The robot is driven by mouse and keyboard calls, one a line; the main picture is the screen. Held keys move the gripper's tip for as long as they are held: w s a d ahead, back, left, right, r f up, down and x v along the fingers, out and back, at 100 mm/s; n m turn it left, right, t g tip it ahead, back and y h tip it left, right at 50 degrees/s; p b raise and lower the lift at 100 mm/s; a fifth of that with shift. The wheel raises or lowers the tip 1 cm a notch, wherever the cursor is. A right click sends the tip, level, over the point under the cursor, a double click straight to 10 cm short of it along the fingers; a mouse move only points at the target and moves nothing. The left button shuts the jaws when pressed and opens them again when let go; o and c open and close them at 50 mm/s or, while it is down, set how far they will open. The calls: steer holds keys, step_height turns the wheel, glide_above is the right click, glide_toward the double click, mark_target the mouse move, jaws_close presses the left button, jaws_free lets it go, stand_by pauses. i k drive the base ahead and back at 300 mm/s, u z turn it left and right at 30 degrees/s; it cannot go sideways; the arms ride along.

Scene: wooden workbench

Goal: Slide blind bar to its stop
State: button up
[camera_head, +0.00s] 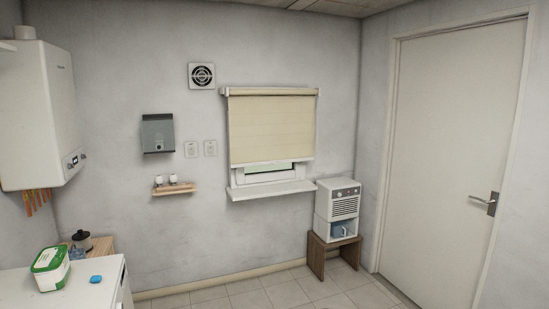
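A cream roller blind (271,128) hangs in front of a window on the far wall. Its pale bottom bar (266,165) is low, above the sill (271,190). A strip of the window (268,175) shows below the bar, with some green outside. The blind's top roller (272,91) sits at the upper window frame. Nothing touches the bar. My gripper is not in view.
A white appliance (337,200) on a wooden stand (316,255) is right of the window. A white door (455,160) is at the right. A white counter (75,290) with a green-and-white box (50,268) is at the lower left. Tiled floor (270,294) shows below the window.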

mark_target(253, 156)
steer(key=z, duration=0.05)
steer(key=i, duration=1)
steer(key=u, duration=0.05)
